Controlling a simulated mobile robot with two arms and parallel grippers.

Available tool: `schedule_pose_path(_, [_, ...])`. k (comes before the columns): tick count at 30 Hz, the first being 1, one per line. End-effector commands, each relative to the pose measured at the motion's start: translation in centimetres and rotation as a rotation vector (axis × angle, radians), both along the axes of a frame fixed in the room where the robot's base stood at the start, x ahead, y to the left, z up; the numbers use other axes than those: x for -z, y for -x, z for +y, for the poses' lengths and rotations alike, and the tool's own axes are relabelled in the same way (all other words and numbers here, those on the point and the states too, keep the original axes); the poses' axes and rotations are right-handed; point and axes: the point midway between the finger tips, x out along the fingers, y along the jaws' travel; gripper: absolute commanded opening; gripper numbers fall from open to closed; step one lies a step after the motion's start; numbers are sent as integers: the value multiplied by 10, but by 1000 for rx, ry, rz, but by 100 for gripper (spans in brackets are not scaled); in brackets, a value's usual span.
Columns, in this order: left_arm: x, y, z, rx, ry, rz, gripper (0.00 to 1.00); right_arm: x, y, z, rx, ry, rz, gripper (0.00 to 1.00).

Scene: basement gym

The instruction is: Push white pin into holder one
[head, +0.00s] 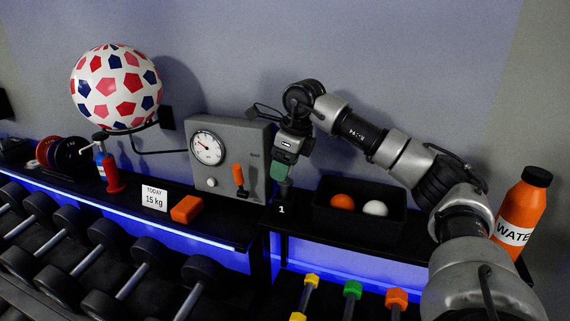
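My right gripper (284,160) points down over the shelf, just left of the black tray. A dark green piece (278,171) is at its tip; I cannot tell if this is a held thing or part of the fingers, or if the fingers are open. Directly below is a dark holder (283,193) with a white "1" on its front or on the shelf edge under it. The green piece is at or just above the holder's top; contact is unclear. I cannot make out a white pin; the gripper may hide it. My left gripper is not in view.
The black tray (334,227) holds an orange ball (342,202) and a white ball (375,208). A grey gauge box (226,133) stands close left of the gripper. An orange water bottle (521,209) stands right. Dumbbells (143,262) fill the rack below.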

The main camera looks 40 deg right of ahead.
Motion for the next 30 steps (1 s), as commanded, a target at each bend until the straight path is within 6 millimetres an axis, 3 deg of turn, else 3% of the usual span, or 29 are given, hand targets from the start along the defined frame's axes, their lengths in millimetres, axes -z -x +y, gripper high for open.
schedule_pose_path(10, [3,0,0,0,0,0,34,-6,1,-1,0,0,-1,65])
schedule_pose_path(24, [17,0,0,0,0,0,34,-90,21,-10,-1,0,-3,65])
schedule_pose_path(30, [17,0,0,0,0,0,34,-103,24,-12,-1,-1,0,65])
